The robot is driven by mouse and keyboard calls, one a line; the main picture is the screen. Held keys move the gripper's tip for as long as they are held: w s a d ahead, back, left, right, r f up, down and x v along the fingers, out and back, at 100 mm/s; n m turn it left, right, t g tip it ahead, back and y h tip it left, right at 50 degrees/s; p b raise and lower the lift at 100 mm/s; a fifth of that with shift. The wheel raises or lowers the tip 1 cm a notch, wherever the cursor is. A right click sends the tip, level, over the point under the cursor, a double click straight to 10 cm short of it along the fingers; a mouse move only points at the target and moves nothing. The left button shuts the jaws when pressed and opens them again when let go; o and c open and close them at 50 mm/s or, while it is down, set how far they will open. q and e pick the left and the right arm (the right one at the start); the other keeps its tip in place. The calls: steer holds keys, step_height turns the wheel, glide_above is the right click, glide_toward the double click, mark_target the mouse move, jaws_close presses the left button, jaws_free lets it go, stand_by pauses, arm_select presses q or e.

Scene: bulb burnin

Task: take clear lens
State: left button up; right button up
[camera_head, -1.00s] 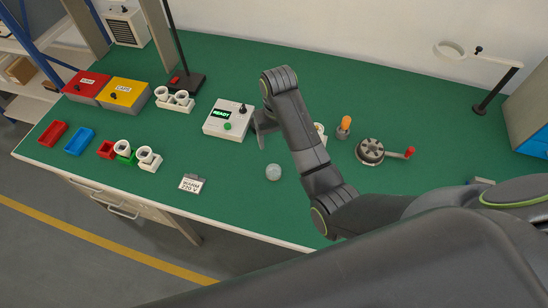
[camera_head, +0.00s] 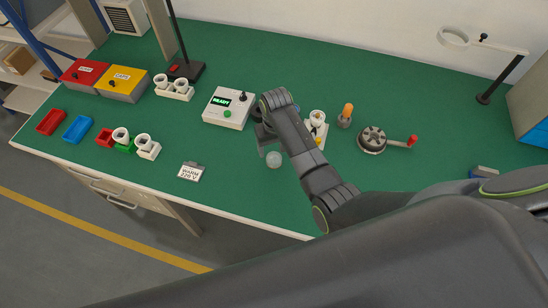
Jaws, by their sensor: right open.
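A small clear, rounded lens (camera_head: 274,160) lies on the green bench top near its front middle. My right gripper (camera_head: 265,147) points down just behind and left of it. The wrist and forearm partly hide the gripper; it is open, and no object shows between the fingers. I cannot tell whether a finger touches the lens. My left gripper is not in view.
A box with a READY display (camera_head: 228,108) stands behind and left of the gripper. A white fixture (camera_head: 317,121), an orange-topped piece (camera_head: 345,115) and a crank wheel (camera_head: 371,140) stand to the right. A WARM 220 V card (camera_head: 190,171) lies front left.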

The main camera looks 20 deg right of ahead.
mark_target(274, 157)
steer(key=shift+a+f+p, duration=0.15)
steer(key=shift+f+p, duration=0.1)
steer(key=shift+f, duration=1.1)
steer(key=shift+a+f+p, duration=0.15)
steer(key=shift+f+p, duration=0.05)
steer(key=shift+f, duration=1.1)
steer(key=shift+s, duration=0.1)
steer(key=shift+c, duration=0.2)
steer(key=c, duration=1)
